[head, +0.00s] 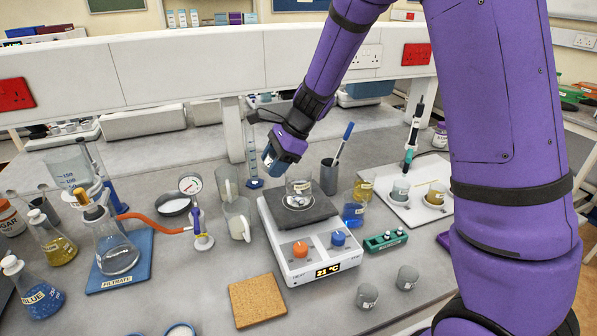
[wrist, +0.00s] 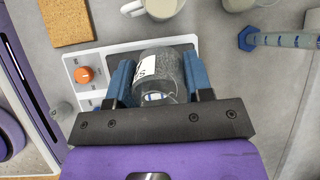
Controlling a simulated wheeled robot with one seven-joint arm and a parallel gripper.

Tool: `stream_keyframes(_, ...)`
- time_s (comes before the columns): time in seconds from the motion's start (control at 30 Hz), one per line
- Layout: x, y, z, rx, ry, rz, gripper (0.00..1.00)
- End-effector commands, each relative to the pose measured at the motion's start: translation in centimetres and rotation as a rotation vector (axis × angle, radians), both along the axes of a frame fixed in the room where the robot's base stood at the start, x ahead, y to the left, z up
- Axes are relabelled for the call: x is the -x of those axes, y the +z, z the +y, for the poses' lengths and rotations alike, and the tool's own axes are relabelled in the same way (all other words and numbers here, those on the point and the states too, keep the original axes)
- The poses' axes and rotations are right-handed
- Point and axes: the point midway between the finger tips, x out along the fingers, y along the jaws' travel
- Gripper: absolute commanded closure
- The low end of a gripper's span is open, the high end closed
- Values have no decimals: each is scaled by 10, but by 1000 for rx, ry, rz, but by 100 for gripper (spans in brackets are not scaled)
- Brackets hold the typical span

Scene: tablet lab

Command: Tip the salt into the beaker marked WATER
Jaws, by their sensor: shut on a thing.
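My gripper (head: 270,160) is up behind and left of the hotplate (head: 313,240) in the head view. In the wrist view its two blue fingers (wrist: 160,85) are shut on a clear glass vessel (wrist: 172,72) with a white label. I cannot read that label or tell whether salt is inside. A clear glass beaker (head: 299,194) stands upright on the hotplate's dark top, below and right of my gripper. It has a pale label too small to read as WATER and something white at its bottom.
A cork mat (head: 257,301) lies in front of the hotplate. Flasks crowd the left.

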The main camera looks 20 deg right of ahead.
Motion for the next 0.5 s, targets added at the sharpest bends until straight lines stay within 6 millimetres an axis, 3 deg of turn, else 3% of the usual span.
stream_keyframes(0.17, 1, 12, -10, -87, -2, -19, 75)
stream_keyframes(0.5, 3, 12, -14, -253, -2, -48, 75)
